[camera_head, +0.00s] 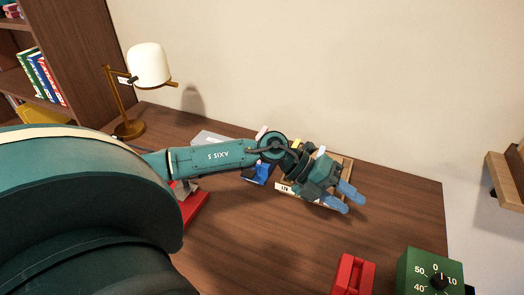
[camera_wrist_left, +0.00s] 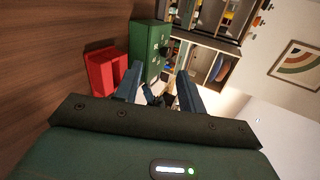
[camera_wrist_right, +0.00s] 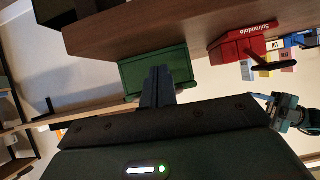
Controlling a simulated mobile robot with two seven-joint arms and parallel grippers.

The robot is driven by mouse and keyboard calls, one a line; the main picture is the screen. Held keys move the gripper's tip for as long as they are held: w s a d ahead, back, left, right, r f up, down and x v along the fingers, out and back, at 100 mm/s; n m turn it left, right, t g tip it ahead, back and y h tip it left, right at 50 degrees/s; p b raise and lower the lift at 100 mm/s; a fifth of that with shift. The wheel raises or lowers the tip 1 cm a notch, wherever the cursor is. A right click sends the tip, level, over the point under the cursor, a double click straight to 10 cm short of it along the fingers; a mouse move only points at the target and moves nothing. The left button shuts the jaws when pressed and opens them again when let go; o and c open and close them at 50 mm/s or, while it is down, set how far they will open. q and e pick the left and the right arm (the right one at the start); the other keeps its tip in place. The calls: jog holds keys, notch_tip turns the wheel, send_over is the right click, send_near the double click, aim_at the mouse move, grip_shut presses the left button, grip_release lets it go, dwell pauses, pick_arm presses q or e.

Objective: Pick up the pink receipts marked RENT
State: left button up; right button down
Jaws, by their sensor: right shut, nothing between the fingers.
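No pink receipt marked RENT can be made out for certain in any view. My left gripper (camera_head: 346,197) is over the back right of the desk, its blue fingers apart and empty, in front of a light wooden tray (camera_head: 346,168). The arm and gripper hide most of that tray and its contents. In the left wrist view the left gripper's fingers (camera_wrist_left: 158,88) stand apart with nothing between them. My right gripper (camera_wrist_right: 157,84) shows only in the right wrist view, with its fingers together and empty. A small pinkish patch (camera_wrist_right: 288,69) at the right there is too small to identify.
A green dial timer (camera_head: 418,262) and a red box-like object (camera_head: 352,274) stand at the desk's front right. A red item (camera_head: 196,210) and a blue item (camera_head: 262,174) lie beside my left arm. A lamp (camera_head: 148,65) stands back left. The desk's (camera_head: 400,207) right side has bare room.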

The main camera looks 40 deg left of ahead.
pick_arm(q)
jog(key=w+a+r+y, duration=0.2)
jog(key=a+y, duration=0.2)
jog(key=a, duration=0.6)
jog(key=w+a+r+y+b, duration=0.15)
jog(key=a+y, duration=0.35)
jog(key=a, duration=0.5)
jog(key=w+a+r+y+p, duration=0.15)
jog(key=a+y, duration=0.25)
jog(key=a, duration=0.6)
jog(key=shift+n, duration=0.4)
jog(key=x, duration=0.6)
jog(key=shift+w+a+f, duration=0.1)
jog(key=shift+w+a, duration=0.25)
jog(key=shift+a, duration=0.1)
jog(key=shift+t, duration=0.3)
jog(key=x, duration=0.6)
jog(key=shift+c, duration=0.4)
grip_shut()
